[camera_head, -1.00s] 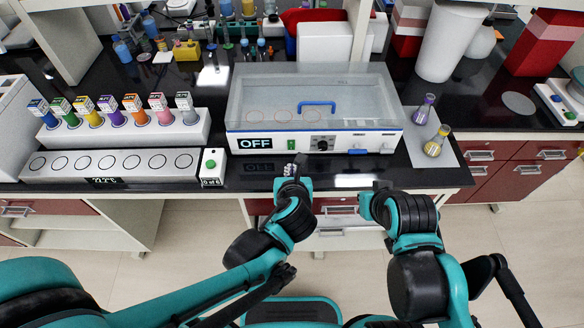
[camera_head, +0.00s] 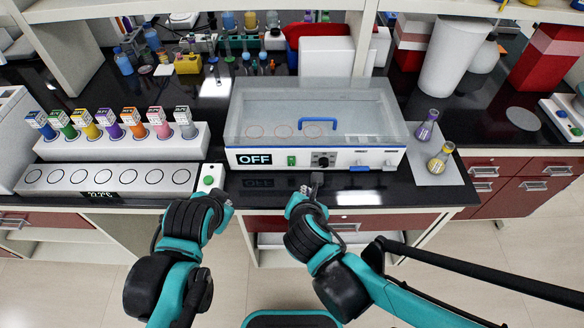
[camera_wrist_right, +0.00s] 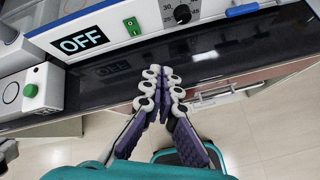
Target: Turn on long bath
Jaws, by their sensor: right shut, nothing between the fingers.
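The long bath (camera_head: 385,155) is a white, wide box with a clear lid and a blue lid handle (camera_head: 318,121). Its front panel shows a display reading OFF (camera_head: 254,159), a green switch (camera_head: 291,160) and a black dial (camera_head: 323,160). The right wrist view shows the display (camera_wrist_right: 83,41), the switch (camera_wrist_right: 132,27) and the dial (camera_wrist_right: 182,13) close up. My right gripper (camera_wrist_right: 163,76) is shut and empty, just in front of the panel and apart from it, below the switch and dial. My left gripper (camera_head: 219,198) is mostly hidden by its own wrist, left of the right one.
Left of the bath is a small box with a green button (camera_head: 208,180). Beyond it stand a rack of coloured bottles (camera_head: 130,143) and a white block with round spots (camera_head: 62,178). Purple (camera_head: 427,124) and yellow flasks (camera_head: 440,155) stand right of the bath. A dark bench strip fronts the bath.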

